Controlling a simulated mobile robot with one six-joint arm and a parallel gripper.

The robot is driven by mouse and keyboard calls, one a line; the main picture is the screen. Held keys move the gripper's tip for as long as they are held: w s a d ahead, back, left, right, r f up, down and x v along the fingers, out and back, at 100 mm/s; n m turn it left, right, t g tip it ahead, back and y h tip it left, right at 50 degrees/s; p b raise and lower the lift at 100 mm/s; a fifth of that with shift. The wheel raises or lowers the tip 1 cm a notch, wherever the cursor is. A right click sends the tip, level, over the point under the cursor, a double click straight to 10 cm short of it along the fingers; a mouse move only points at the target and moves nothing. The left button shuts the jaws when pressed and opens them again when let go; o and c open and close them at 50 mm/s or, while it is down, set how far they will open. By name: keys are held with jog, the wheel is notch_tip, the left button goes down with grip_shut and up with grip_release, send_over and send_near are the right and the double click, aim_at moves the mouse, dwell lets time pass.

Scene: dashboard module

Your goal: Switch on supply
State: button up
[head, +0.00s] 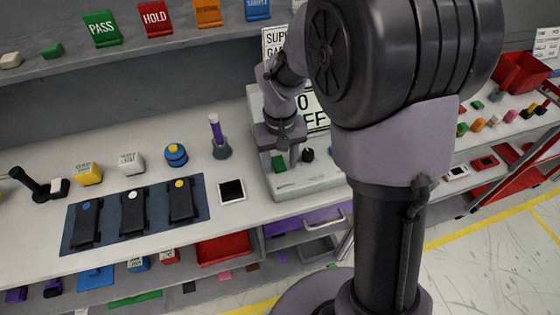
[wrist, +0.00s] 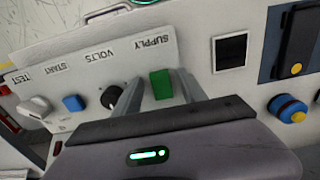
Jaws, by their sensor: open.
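The dashboard module is a light grey panel (head: 318,180) on the bench, partly hidden by my arm in the head view. Its green supply rocker (wrist: 160,84) sits beside the "SUPPLY" label in the wrist view and also shows in the head view (head: 279,163). My gripper (wrist: 160,76) is open and empty, its two fingers on either side of the green rocker. In the head view my gripper (head: 281,142) is just above the rocker. I cannot tell whether the fingers touch it or which way it is set.
A black volts knob (wrist: 112,97) is close beside one finger. A blue start button (wrist: 73,103) and a white test knob (wrist: 35,107) lie farther along the panel. A blue-and-yellow button (head: 176,154) and a purple-handled tool (head: 217,136) stand left of the module.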

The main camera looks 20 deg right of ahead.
grip_shut()
jog(key=r+g+p, duration=0.1)
jog(key=p, duration=0.3)
jog(key=shift+w+r, duration=0.1)
jog(key=g+p, duration=0.1)
jog(key=p, duration=0.2)
jog(key=shift+w+r, duration=0.15)
jog(key=p, duration=0.2)
jog(key=g+p, duration=0.1)
jog(key=p, duration=0.1)
jog(key=shift+w+g, duration=0.25)
jog(key=shift+g, duration=0.05)
jog(key=shift+w+f+g+p, duration=0.15)
jog(key=shift+f+g+p, duration=0.3)
jog(key=shift+p, duration=0.4)
jog(key=shift+f, duration=0.2)
grip_release()
